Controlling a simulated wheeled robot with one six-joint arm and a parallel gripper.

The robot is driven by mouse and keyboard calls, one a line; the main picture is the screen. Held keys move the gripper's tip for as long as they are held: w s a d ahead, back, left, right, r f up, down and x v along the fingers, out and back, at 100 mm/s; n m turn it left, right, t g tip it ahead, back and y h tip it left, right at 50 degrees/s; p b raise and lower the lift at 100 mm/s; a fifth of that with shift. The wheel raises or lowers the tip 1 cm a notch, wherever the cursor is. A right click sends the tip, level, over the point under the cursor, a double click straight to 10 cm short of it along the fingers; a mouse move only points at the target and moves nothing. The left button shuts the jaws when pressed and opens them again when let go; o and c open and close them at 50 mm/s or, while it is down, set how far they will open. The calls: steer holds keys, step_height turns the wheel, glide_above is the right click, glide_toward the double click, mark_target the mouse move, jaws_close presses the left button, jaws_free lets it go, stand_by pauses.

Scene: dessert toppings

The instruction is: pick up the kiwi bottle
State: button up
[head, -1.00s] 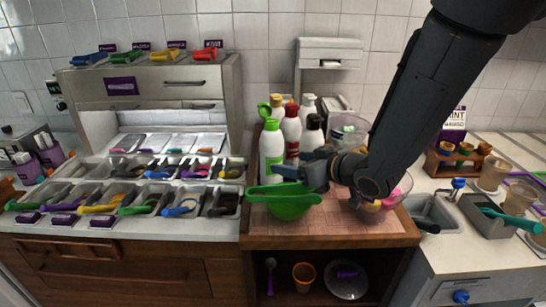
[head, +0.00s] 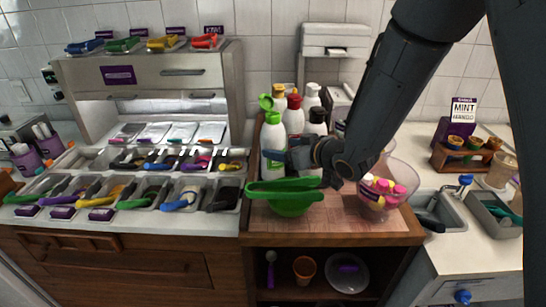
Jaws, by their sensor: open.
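A white bottle with a green cap and green label (head: 271,138), which fits the kiwi bottle, stands upright at the left front of a bottle group on the wooden board. My gripper (head: 279,159) is open and points left, low in front of this bottle. It overlaps the lower part of the bottle in the picture. I cannot tell whether the fingers are around it or only in front of it. Nothing shows held or lifted.
Close by stand a red-capped bottle (head: 293,118) and a black-capped bottle (head: 316,128). A clear bowl with pink and yellow pieces (head: 383,190) is at right. Topping trays (head: 160,192) fill the left counter.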

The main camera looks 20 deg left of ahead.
steer(key=p+x, duration=0.1)
steer(key=x, duration=0.4)
steer(key=shift+w+a+f, duration=0.2)
steer(key=shift+w+a, duration=0.05)
steer(key=shift+c, duration=0.4)
steer(key=c, duration=0.7)
steer(key=shift+r, duration=0.15)
steer(key=shift+c, duration=0.2)
